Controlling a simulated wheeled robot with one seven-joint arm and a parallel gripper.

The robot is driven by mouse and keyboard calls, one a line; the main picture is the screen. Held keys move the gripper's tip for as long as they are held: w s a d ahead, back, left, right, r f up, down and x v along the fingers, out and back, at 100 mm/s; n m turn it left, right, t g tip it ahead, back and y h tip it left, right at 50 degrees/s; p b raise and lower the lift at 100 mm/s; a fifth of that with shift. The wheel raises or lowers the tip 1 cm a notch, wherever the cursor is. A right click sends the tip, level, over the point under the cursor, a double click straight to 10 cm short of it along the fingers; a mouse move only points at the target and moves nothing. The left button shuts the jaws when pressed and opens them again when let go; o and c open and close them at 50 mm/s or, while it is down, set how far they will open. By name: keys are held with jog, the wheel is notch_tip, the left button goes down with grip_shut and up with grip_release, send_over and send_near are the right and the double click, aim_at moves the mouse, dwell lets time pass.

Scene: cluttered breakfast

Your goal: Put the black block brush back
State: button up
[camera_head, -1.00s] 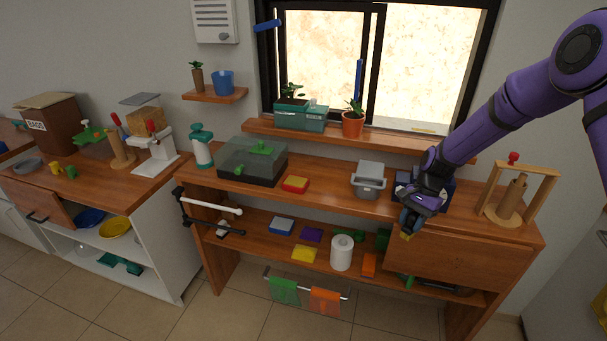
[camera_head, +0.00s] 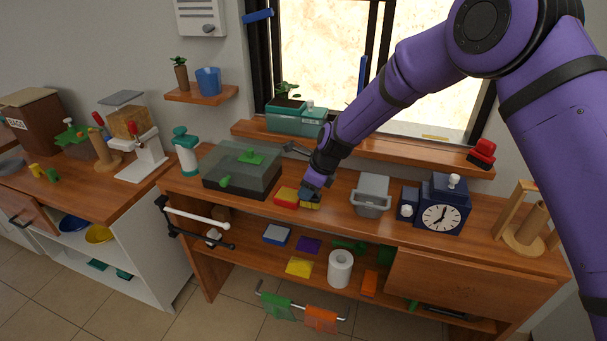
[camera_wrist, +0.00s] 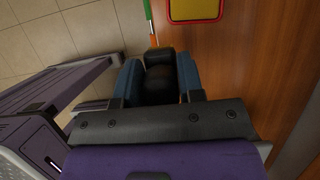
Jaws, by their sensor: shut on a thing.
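My gripper (camera_head: 312,190) is shut on the black block brush (camera_wrist: 159,72), which sits between the two blue fingers in the wrist view. In the head view the gripper is over the front part of the wooden counter (camera_head: 335,222), just right of a red and yellow block (camera_head: 286,197). A small yellowish part of the held brush shows below the fingers; the rest is mostly hidden by them.
A clear-lidded box (camera_head: 243,172) stands left of the gripper. A grey bin (camera_head: 371,195) and a dark blue clock (camera_head: 441,215) stand to the right. A lower shelf holds a paper roll (camera_head: 340,268) and several coloured blocks. The window sill (camera_head: 400,154) is behind.

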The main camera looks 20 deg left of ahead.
jog(key=w+a, duration=0.2)
jog(key=w, duration=0.3)
jog(key=w+a+f, duration=0.1)
jog(key=w+a, duration=0.2)
jog(key=w, duration=0.1)
jog(key=w+a, duration=0.3)
jog(key=w, duration=0.2)
jog(key=shift+w+f, duration=0.15)
jog(key=shift+w, duration=0.15)
jog(key=shift+f, duration=1.75)
jog(key=shift+f, duration=0.15)
jog(key=o, duration=0.9)
jog(key=shift+v, duration=6.1)
jog(key=shift+a, duration=0.1)
